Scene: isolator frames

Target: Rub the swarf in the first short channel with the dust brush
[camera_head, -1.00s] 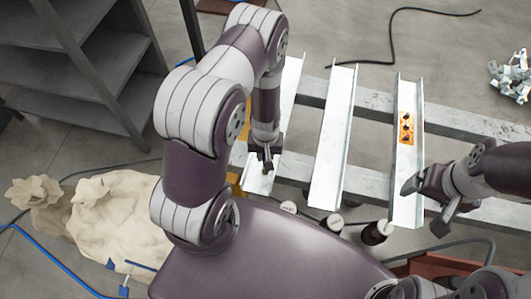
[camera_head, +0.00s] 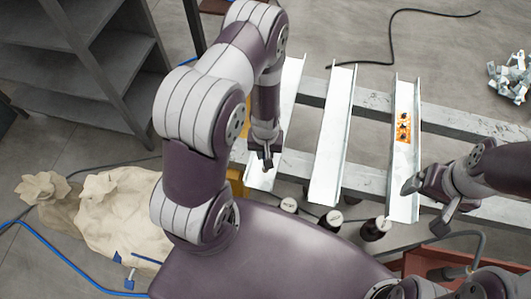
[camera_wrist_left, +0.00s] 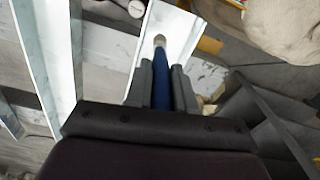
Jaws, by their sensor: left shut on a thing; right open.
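Three pale metal channels lie across the grey beams in the head view: a left one (camera_head: 292,78), partly behind my left arm, a middle one (camera_head: 331,140) and a right one (camera_head: 403,180). The right one carries an orange patch with dark spots (camera_head: 403,128). My left gripper (camera_head: 266,162) is over the near end of the left channel. In the left wrist view my left gripper (camera_wrist_left: 163,80) is shut on the blue handle of the dust brush (camera_wrist_left: 161,70), whose pale tip points at a white channel (camera_wrist_left: 150,55). I cannot make out swarf. My right gripper (camera_head: 428,200) is open beside the right channel.
A beige sack (camera_head: 120,215) lies at the lower left, below a grey shelf unit (camera_head: 85,60). A heap of metal scraps (camera_head: 510,75) and a black cable (camera_head: 393,35) lie on the floor behind.

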